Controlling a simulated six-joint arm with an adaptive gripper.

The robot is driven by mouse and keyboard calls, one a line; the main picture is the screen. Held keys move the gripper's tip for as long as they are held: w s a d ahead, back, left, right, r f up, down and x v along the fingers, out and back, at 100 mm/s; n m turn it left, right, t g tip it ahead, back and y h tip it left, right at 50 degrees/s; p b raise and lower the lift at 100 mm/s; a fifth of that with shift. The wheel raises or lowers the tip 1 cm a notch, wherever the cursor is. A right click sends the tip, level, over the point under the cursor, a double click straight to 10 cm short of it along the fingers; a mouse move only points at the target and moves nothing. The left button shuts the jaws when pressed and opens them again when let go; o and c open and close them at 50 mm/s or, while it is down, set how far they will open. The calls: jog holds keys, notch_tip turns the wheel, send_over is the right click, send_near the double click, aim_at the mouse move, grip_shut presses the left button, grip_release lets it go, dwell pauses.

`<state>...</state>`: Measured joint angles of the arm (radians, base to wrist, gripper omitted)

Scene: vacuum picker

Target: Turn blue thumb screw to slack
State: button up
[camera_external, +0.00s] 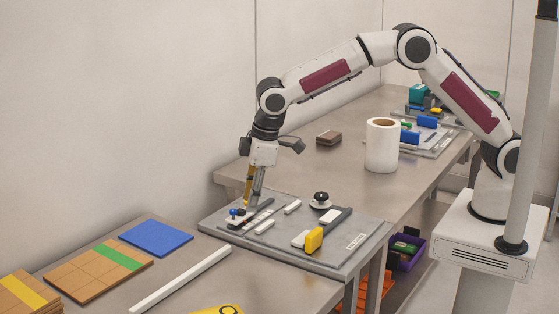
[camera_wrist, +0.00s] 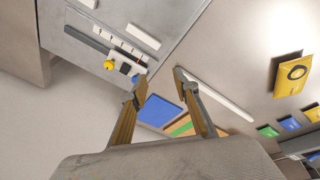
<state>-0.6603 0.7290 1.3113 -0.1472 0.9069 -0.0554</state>
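The small blue thumb screw (camera_external: 233,212) sits near the left corner of the grey panel (camera_external: 345,260), beside a dark slotted strip. In the wrist view a small blue spot (camera_wrist: 135,78), probably the same screw, shows right by the tip of the left finger, which partly hides it. My gripper (camera_external: 250,203) points down over this corner, a little right of the screw in the outside view. In the wrist view my gripper (camera_wrist: 160,84) has its two fingers apart with nothing between them. I cannot tell whether a finger touches the screw.
The panel also carries white bars (camera_external: 292,207), a black round knob (camera_external: 321,198) and a yellow handle (camera_external: 314,239). A yellow knob (camera_wrist: 109,65) is near the blue spot. A white roll (camera_external: 382,145) stands behind. A blue sheet (camera_external: 155,238) lies to the left.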

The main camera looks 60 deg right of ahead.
aim_at(234, 210)
jog(key=shift+w+d+r+m+t+h, duration=0.3)
jog(key=shift+w+m, duration=0.3)
jog(key=shift+m, duration=1.25)
jog(key=shift+w+d+r+m+t+h, duration=0.1)
jog(key=shift+w+d+r+m+t, duration=0.4)
jog(key=shift+m, duration=1.3)
jog(key=shift+w+r+m+t+h, duration=0.25)
jog(key=shift+w+m, duration=0.5)
jog(key=shift+m, duration=1.1)
jog(key=shift+x, duration=3.85)
jog(key=shift+s, duration=0.1)
grip_shut()
